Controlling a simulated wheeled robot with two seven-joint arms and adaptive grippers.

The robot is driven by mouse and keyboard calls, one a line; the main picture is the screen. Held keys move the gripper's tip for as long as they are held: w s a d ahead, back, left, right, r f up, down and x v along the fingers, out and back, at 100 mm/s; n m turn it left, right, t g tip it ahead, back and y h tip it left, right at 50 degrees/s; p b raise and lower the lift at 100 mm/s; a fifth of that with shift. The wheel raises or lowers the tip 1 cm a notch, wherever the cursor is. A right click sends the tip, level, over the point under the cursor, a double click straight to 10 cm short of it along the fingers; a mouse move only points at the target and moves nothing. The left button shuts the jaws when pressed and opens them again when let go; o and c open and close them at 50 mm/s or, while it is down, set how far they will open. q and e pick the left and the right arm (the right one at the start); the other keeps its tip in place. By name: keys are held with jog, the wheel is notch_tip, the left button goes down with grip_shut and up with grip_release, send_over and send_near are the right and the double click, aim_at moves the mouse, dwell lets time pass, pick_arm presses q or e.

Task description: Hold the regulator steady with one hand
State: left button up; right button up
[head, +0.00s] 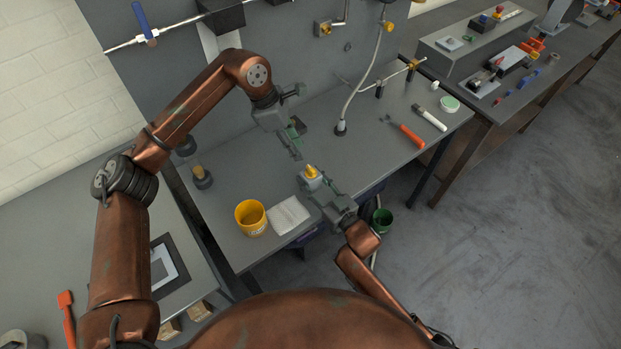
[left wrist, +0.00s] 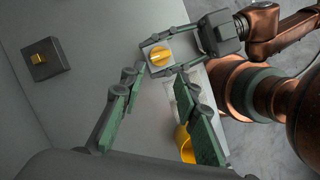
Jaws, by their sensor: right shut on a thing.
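The regulator is a small pale block with a yellow knob (head: 311,172); it also shows in the left wrist view (left wrist: 158,56). My right gripper (head: 315,181) is shut on it and holds it above the bench, knob facing up. In the left wrist view the right gripper's fingers (left wrist: 176,50) lie along two sides of the block. My left gripper (head: 301,124) is open and empty, above and behind the regulator in the head view. In the left wrist view its green-padded fingers (left wrist: 160,85) are spread, with the regulator just beyond them.
A yellow cup (head: 251,217) and a white cloth (head: 289,215) are on the bench nearby. A dark block with a brass top (head: 202,177) stands at left. A hose fitting (head: 341,128), an orange-handled tool (head: 409,134) and a pale-handled tool (head: 430,118) are farther right.

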aim_at(311, 168)
pick_arm(q)
jog(key=o, duration=0.3)
jog(key=shift+d+m, duration=0.1)
jog(key=shift+m, duration=0.2)
jog(key=d+m+y, duration=0.1)
jog(key=m, duration=0.4)
jog(key=d+f+m+y, duration=0.1)
jog(key=m, duration=0.4)
jog(key=d+f+m, duration=0.1)
jog(key=m, duration=0.3)
jog(key=shift+s+d+m+y, duration=0.15)
jog(key=shift+d+m+y, duration=0.1)
jog(key=shift+m+y, duration=0.15)
jog(key=m, duration=0.2)
jog(key=m+y, duration=0.1)
jog(key=m, duration=0.2)
jog(key=shift+d+f+m, duration=0.2)
jog(key=shift+m, duration=0.1)
jog(key=shift+f, duration=3.45)
